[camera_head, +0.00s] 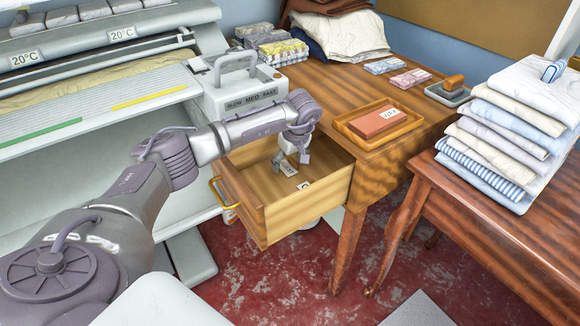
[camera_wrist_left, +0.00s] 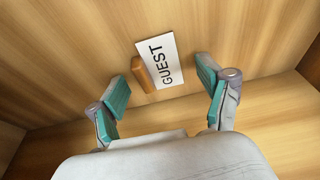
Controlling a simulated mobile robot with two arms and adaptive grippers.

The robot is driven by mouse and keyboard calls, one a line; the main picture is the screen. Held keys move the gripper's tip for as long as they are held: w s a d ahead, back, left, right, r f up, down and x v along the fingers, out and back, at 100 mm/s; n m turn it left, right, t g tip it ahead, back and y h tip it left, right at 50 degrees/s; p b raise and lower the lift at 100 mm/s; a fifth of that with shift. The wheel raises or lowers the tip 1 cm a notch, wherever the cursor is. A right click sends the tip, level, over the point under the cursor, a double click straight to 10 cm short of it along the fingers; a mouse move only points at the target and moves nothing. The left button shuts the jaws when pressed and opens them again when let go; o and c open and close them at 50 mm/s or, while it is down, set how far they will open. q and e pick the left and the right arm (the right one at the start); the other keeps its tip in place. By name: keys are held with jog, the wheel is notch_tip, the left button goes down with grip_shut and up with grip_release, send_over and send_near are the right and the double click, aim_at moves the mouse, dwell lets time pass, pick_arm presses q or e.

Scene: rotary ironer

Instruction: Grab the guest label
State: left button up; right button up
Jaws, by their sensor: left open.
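The guest label (camera_wrist_left: 162,57) is a white card with black letters reading GUEST, and it stands by a small wooden block (camera_wrist_left: 142,75) inside the open drawer. My right gripper is not in view.
The wooden drawer (camera_head: 297,216) is pulled out of the desk (camera_head: 335,90), its walls close around my gripper. A tray (camera_head: 392,133) holds a labelled block. The ironer (camera_head: 80,105) stands left, folded linen (camera_head: 510,125) right.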

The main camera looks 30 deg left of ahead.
pick_arm(q)
grip_shut()
dwell(0.4)
jog(key=shift+r, duration=0.1)
